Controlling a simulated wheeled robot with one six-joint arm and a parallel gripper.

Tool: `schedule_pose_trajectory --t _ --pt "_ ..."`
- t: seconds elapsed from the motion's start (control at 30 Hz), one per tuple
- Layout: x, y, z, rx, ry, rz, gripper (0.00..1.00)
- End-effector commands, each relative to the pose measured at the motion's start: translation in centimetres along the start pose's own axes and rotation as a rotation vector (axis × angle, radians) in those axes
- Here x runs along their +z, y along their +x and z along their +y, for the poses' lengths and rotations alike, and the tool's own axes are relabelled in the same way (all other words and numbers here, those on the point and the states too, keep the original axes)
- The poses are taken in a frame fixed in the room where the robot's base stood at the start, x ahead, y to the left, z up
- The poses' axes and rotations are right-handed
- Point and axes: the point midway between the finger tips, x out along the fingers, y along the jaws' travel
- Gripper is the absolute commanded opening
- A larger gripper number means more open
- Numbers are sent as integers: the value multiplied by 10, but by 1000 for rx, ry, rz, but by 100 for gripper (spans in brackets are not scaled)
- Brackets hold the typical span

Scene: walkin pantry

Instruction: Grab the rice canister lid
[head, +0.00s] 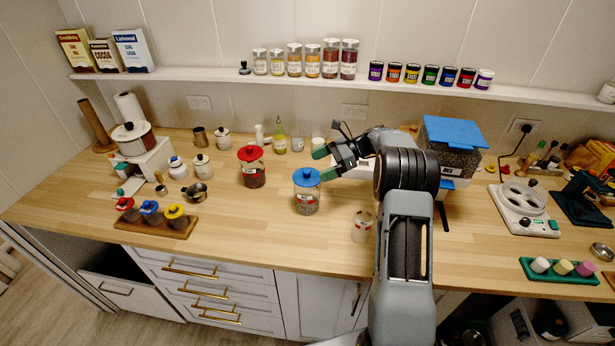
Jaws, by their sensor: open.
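A glass canister (307,200) with a blue lid (306,177) stands upright on the wooden counter, left of my arm. The lid sits on top of it, with a knob in the middle. A second canister (253,176) with a red lid (250,153) stands to its left and a little farther back. The labels are too small to read, so I cannot tell which one holds rice. My gripper (322,163) is open, its green-tipped fingers pointing left. It is just above and right of the blue lid, and I see nothing between the fingers. Whether a finger touches the lid is unclear.
A clear jar (362,224) stands front right of the blue-lidded canister. A blue-topped appliance (453,145) stands behind my arm on the right. A rack of small colour-capped jars (155,227) lies front left. A shelf (300,79) runs above. The counter front is mostly clear.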

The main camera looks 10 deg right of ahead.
Motion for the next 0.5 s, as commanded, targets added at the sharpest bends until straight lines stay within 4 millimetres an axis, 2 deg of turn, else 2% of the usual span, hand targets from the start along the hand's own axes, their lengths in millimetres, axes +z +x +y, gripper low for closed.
schedule_pose_trajectory --t 0.3,0.5 --pt "2 38 2 4 1 -1 100" --pt "1 52 2 2 1 -1 100"
